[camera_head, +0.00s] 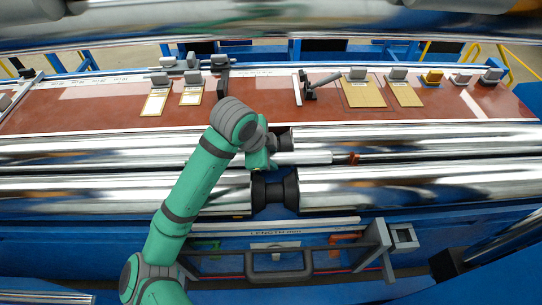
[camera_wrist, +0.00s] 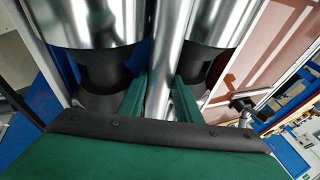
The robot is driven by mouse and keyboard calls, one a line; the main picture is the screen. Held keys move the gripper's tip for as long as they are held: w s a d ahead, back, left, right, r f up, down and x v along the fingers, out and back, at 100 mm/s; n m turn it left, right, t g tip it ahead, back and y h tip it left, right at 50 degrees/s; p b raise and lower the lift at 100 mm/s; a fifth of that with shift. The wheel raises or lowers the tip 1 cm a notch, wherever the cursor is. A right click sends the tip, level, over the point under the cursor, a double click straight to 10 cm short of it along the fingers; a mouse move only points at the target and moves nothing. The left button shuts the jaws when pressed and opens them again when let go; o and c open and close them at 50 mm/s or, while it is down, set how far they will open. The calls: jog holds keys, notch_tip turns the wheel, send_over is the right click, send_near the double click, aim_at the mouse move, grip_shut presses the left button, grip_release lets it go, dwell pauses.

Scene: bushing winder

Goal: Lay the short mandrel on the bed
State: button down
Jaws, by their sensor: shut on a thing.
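The short mandrel is a slim shiny silver tube (camera_head: 312,158) lying level along the gap between two large steel rollers, in the head view. My gripper (camera_head: 263,163) is over the gap at the rollers' dark necked ends and is shut on this tube. In the wrist view the tube (camera_wrist: 160,65) runs between my two green fingers (camera_wrist: 162,92), between the big rollers. I cannot tell whether the tube touches the rollers. The front roller (camera_head: 420,188) and back roller (camera_head: 420,138) are clear on the right.
A red-brown table (camera_head: 120,115) behind the rollers carries several small blocks and pads, and a black clamp (camera_head: 308,88). A copper-coloured collar (camera_head: 353,159) sits by the tube's right end. A steel roller (camera_head: 250,22) crosses above. A grey handle rail (camera_head: 278,275) is in front.

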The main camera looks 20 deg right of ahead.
jog(key=shift+f, duration=0.35)
jog(key=c, duration=1.2)
grip_release()
jog(key=v, duration=1)
jog(key=shift+s+r, duration=0.15)
jog(key=shift+r, duration=0.2)
jog(key=shift+a, duration=0.15)
